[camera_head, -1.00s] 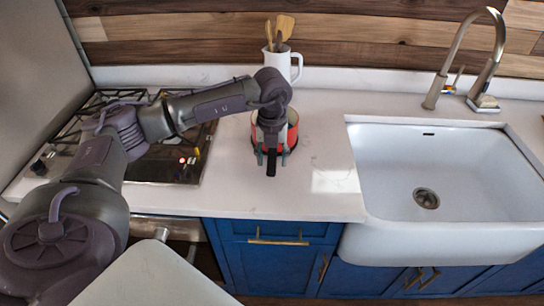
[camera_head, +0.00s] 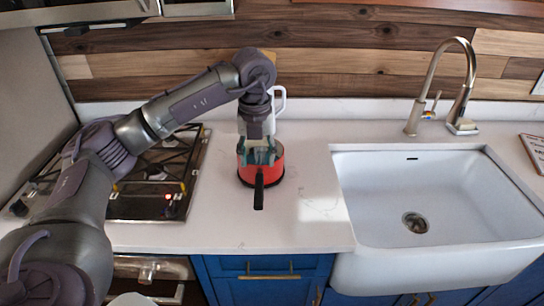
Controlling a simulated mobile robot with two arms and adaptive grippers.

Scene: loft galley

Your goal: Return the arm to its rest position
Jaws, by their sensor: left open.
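My left arm reaches in from the left over the stove. My left gripper (camera_head: 259,155) points down and is open, just above and behind a red pot (camera_head: 261,175). The pot stands on the white counter, its black handle toward the front. The fingers overlap the pot's rim in the picture, so I cannot tell whether they touch it. My right gripper is not in view.
A gas stove (camera_head: 150,190) with a lit red knob light is left of the pot. A white sink (camera_head: 430,190) and a tall faucet (camera_head: 445,85) are at the right. A white mug (camera_head: 279,97) stands behind my wrist. Counter between pot and sink is bare.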

